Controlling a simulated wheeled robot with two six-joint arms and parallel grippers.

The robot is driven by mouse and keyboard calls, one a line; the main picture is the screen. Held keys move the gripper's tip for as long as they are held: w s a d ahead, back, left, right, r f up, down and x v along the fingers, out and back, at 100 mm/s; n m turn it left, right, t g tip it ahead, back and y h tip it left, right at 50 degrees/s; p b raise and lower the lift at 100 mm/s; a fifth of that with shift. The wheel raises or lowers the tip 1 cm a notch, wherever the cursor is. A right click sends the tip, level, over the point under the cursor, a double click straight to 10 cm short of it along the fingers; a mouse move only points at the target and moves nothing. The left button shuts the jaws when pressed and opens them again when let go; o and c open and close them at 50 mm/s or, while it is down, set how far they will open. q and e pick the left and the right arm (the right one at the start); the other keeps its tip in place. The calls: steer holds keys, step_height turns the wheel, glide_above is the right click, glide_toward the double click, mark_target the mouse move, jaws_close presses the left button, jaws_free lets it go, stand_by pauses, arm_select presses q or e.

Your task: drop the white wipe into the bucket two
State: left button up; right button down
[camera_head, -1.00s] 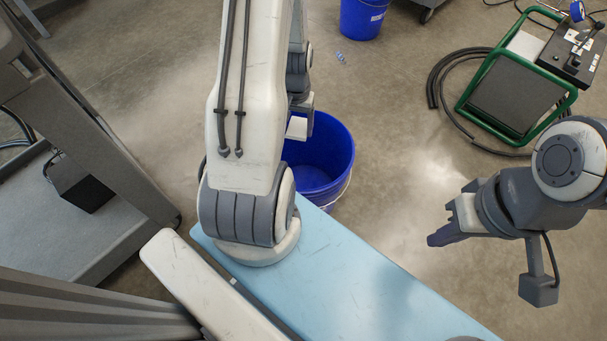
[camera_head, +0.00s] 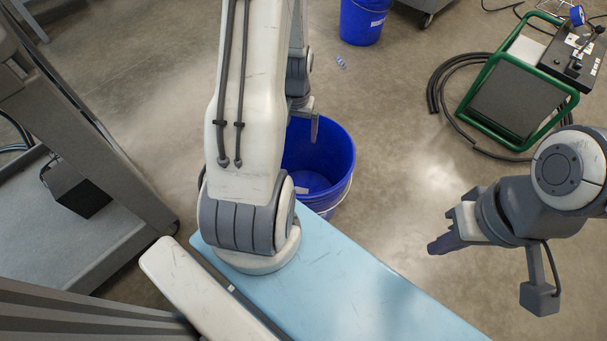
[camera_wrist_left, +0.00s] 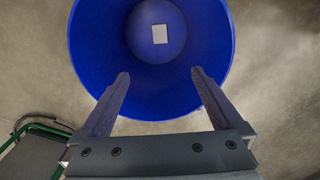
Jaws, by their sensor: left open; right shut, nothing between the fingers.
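The white wipe (camera_wrist_left: 160,34) lies inside the near blue bucket (camera_wrist_left: 88,40), apart from my fingers. It looks like a small white square low in the bucket; a sliver of it (camera_head: 300,190) shows in the head view. My left gripper (camera_wrist_left: 160,78) is open and empty above the bucket's rim, its two fingers spread. In the head view my left arm hides part of that bucket (camera_head: 335,160) and most of the left gripper (camera_head: 313,128). My right gripper (camera_head: 442,240) is shut and empty, off to the right over bare floor.
Another blue bucket (camera_head: 362,20) with a label stands at the top. A light blue surface (camera_head: 350,290) lies in front of the near bucket. A green-framed machine (camera_head: 515,90) with a black hose (camera_head: 440,95) stands at the right. A grey cart (camera_head: 75,240) is at the left.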

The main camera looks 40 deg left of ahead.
arm_select(q)
step_height(320, 180, up, 9)
steer(key=p, duration=0.3)
steer(key=s+d+r+m, duration=0.1)
steer(key=d+r+m, duration=0.3)
steer(key=d, duration=0.6)
steer(key=d+r+m, duration=0.2)
steer(key=d+r, duration=0.3)
steer(key=d, duration=0.4)
steer(key=s+d+r+m+h, duration=0.1)
steer(key=s+d+r+m, duration=0.2)
steer(key=s+d, duration=0.35)
steer(key=s+d+r+m, duration=0.3)
steer(key=s+d, duration=0.2)
steer(key=s, duration=0.3)
step_height(320, 180, up, 33)
steer(key=p, duration=3.3)
steer(key=shift+w, duration=0.2)
steer(key=shift+f, duration=0.15)
